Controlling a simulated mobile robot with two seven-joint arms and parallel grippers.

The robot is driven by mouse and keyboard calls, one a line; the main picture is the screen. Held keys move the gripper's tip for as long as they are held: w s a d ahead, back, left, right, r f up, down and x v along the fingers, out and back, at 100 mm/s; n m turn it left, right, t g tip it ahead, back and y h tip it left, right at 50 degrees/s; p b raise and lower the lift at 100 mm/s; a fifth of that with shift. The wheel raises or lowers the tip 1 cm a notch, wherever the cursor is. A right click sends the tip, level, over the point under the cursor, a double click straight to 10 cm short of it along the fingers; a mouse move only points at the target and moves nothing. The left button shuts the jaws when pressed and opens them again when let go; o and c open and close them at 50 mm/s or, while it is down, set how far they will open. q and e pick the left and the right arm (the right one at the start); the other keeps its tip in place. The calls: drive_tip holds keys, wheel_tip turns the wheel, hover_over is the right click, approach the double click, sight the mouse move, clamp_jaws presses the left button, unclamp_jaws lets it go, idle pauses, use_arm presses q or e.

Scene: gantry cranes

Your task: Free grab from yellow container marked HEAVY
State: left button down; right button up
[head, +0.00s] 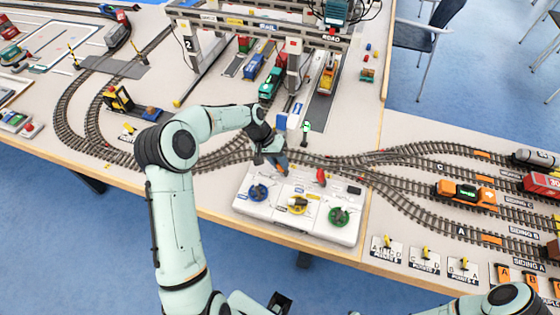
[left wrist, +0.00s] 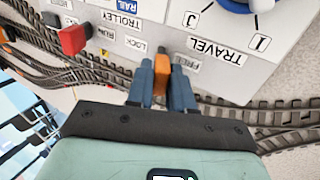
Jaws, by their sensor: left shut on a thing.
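My left gripper (head: 279,166) is at the back edge of the white control panel (head: 270,218). In the left wrist view its blue-grey fingers are shut on a small orange switch lever (left wrist: 163,66), between the LOCK and FREE labels. A red lever (head: 321,177) stands to its right on the panel and also shows in the left wrist view (left wrist: 74,39). A yellow load (head: 327,78) sits in the road lane under the gantry crane (head: 292,58); I cannot read any HEAVY marking. The crane's grab is not clear to see. My right gripper is not in view.
The panel has blue (head: 258,193), yellow (head: 297,205) and green (head: 338,217) knobs. Model tracks run behind it and to the right, with an orange locomotive (head: 464,193). A green vehicle (head: 272,84) stands under the crane. The table's front edge lies close before the panel.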

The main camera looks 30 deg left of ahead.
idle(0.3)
use_arm(q)
drive_tip(key=c, duration=1.1)
unclamp_jaws()
drive_tip(key=v, duration=1.3)
drive_tip(key=shift+a+r, duration=0.1)
drive_tip(key=shift+r, duration=0.05)
